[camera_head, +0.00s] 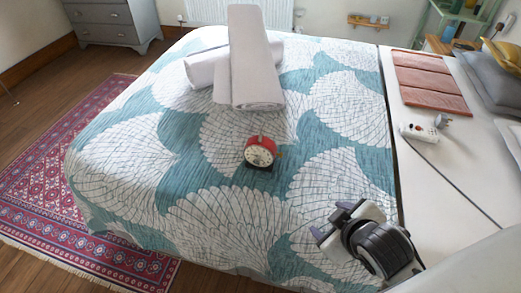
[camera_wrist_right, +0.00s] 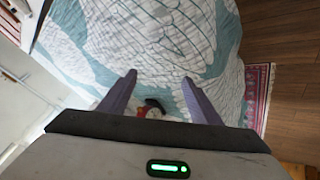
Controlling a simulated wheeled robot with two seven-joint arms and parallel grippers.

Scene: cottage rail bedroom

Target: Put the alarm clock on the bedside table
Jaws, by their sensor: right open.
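A red alarm clock (camera_head: 260,151) with a pale round face stands on the patterned bedspread, near the middle of the bed. My right gripper (camera_head: 333,222) is open and empty, above the bed, to the right of the clock and nearer to me. In the right wrist view my open fingers (camera_wrist_right: 158,80) point over the bedspread. The clock (camera_wrist_right: 150,107) shows low between them, partly hidden by the gripper body. My left gripper is not in view. I cannot clearly make out the bedside table; a small wooden surface (camera_head: 437,44) shows at the upper right.
Rolled white towels (camera_head: 250,60) lie on the bed behind the clock. To the right are folded reddish cloth (camera_head: 430,83), a white power strip (camera_head: 418,132) and grey pillows (camera_head: 494,80). A green shelf (camera_head: 460,12) stands at the upper right. The bedspread around the clock is clear.

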